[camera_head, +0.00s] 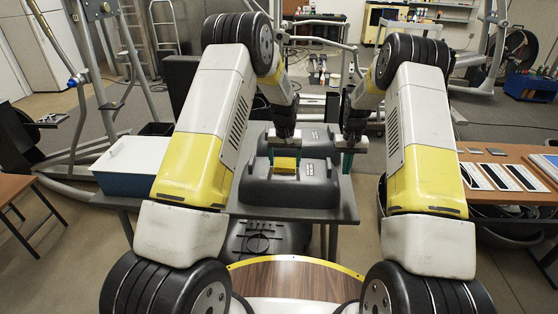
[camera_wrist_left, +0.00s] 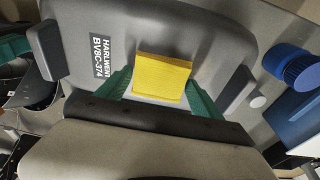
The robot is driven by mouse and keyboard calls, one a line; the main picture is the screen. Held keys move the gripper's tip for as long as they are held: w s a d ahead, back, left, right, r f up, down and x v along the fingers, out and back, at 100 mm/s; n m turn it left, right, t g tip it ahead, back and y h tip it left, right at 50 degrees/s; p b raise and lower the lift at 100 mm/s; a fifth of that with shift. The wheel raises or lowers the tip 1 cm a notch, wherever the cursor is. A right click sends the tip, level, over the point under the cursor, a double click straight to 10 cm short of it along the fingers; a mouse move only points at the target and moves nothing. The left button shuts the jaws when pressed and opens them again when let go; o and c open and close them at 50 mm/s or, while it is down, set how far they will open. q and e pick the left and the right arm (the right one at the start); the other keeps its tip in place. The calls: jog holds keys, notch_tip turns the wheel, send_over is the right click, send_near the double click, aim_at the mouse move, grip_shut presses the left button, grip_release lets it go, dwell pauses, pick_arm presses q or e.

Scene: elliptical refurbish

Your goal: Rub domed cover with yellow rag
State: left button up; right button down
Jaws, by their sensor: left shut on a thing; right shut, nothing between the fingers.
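The domed cover (camera_head: 262,185) is a dark grey moulded shell lying on the grey table. In the left wrist view its broad face (camera_wrist_left: 215,45) shows a black label. The yellow rag (camera_head: 285,163) is between the green fingers of my left gripper (camera_head: 285,160), against or just over the cover. In the left wrist view the rag (camera_wrist_left: 162,77) is a folded yellow block, and my left gripper (camera_wrist_left: 160,95) is shut on it. Whether the rag touches the cover is hard to tell. My right gripper (camera_head: 348,160) is shut and empty, near the cover's right end.
The grey table (camera_head: 335,207) has bare room at its right front. A blue bin with a white top (camera_head: 125,182) stands at the left. A wooden table (camera_head: 500,157) with dark flat pieces is at the right. Another dark moulded part (camera_head: 262,240) lies below the table.

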aim_at(297, 170)
pick_arm(q)
jog(key=shift+s+d, duration=0.1)
jog(key=shift+d, duration=3.85)
jog(key=shift+s+f, duration=0.1)
jog(key=shift+a, duration=0.3)
jog(key=shift+a+r, duration=0.2)
jog(key=shift+a, duration=3)
jog(key=shift+a+f, duration=0.2)
jog(key=shift+a, duration=3.25)
jog(key=shift+d+r, duration=0.15)
jog(key=shift+d, duration=6.85)
